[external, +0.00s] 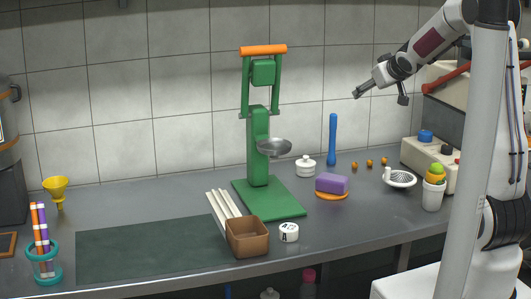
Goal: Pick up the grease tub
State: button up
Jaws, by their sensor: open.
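A small white tub with a dark-marked label (289,232), which looks like the grease tub, stands upright on the grey counter near its front edge. It is just right of a brown box and in front of the green press. A white lidded pot (305,167) stands farther back, right of the press. My gripper (380,93) is open and empty, high above the counter at the upper right. It is well above and to the right of the tub, touching nothing.
The green press (258,145) with an orange handle rises left of my gripper. The brown box (247,237) with pale sticks (222,205) is beside the tub.

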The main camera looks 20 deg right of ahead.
jog(key=w+a+f+n+y, duration=0.1)
jog(key=w+f+y, duration=0.1)
jog(key=w+f, duration=0.45)
jog(key=w+a+f+n+y, duration=0.35)
jog(key=w+f, duration=0.35)
jog(key=f, duration=0.4)
jog(key=y, duration=0.3)
send_near(307, 160)
jog(key=shift+w+a, duration=0.2)
jog(key=shift+w, duration=0.4)
jog(key=shift+w+a, duration=0.2)
jog(key=shift+w, duration=0.45)
jog(key=shift+s+a+f+g, duration=0.1)
jog(key=shift+a+f+g, duration=0.15)
jog(key=shift+f, duration=0.2)
jog(key=shift+x, duration=1.25)
jog(key=shift+x, duration=2.6)
